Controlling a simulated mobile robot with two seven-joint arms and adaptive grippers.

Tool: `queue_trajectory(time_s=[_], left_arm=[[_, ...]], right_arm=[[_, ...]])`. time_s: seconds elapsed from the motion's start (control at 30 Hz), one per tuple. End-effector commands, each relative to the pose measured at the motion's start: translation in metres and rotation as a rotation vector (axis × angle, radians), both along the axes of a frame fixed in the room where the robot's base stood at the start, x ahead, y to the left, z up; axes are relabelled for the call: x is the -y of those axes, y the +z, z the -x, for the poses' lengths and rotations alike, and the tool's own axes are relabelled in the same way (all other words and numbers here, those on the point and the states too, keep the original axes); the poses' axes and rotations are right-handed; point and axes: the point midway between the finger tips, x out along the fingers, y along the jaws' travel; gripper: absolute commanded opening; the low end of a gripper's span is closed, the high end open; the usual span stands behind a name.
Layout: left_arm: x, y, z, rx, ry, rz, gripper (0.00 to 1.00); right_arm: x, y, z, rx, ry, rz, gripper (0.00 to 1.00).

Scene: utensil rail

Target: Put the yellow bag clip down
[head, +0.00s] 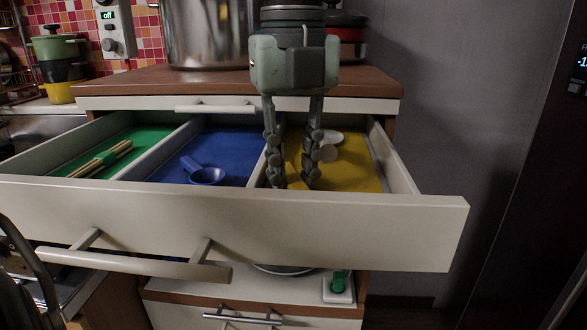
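One gripper (293,184) comes down from the top of the head view into the right, yellow-floored compartment (355,172) of an open drawer. I take it to be my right gripper. Its two fingers point down and stand apart, with yellow showing between them. I cannot make out a separate yellow bag clip; the fingers hide part of the floor, and a clip would blend with the yellow. A small pale rounded object (327,153) lies just right of the fingers. My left gripper does not clearly show.
The drawer (300,226) also has a blue compartment with a blue scoop (207,176) and a green one with wooden sticks (103,160). Dividers separate them. A large metal pot (207,35) stands on the countertop behind. A grey wall (435,100) is at the right.

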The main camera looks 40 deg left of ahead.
Motion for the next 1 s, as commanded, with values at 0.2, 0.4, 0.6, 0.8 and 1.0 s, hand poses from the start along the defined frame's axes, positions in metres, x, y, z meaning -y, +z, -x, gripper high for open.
queue_trajectory(time_s=[0.2, 0.4, 0.6, 0.8, 1.0], left_arm=[[0.0, -0.003, 0.0, 0.0, 0.0, 0.0, 0.03], [0.0, -0.003, 0.0, 0.0, 0.0, 0.0, 0.29], [0.0, -0.003, 0.0, 0.0, 0.0, 0.0, 0.29], [0.0, 0.008, -0.001, 0.003, 0.002, 0.0, 0.29], [0.0, 0.052, -0.001, 0.006, 0.002, -0.001, 0.29]], right_arm=[[0.0, 0.0, 0.005, -0.012, -0.001, 0.003, 0.4], [-0.001, 0.006, 0.008, -0.01, 0.0, 0.003, 0.4], [0.0, 0.005, 0.009, -0.012, -0.001, 0.004, 0.4], [0.004, -0.004, 0.004, -0.01, -0.002, 0.004, 0.4], [0.002, -0.004, 0.004, -0.009, -0.001, 0.002, 0.4]])
